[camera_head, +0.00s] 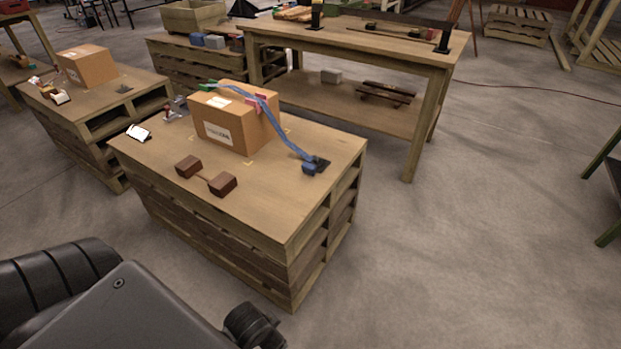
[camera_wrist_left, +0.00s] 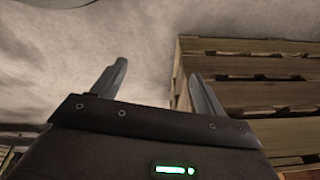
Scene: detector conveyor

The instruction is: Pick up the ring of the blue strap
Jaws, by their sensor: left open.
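The blue strap (camera_head: 270,111) lies over the top of a cardboard box (camera_head: 234,122) on the near pallet-stack table (camera_head: 300,217). It runs down the box's right side to a blue piece (camera_head: 309,168) by a dark plate on the table top. I cannot make out a ring clearly at this size. My left gripper (camera_wrist_left: 157,84) is open and empty in the left wrist view, with its right finger in front of the side of a wooden pallet stack (camera_wrist_left: 245,75). No strap shows between its fingers. My right gripper is not in view.
Another pallet table (camera_head: 125,84) with a box (camera_head: 87,65) is at the left.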

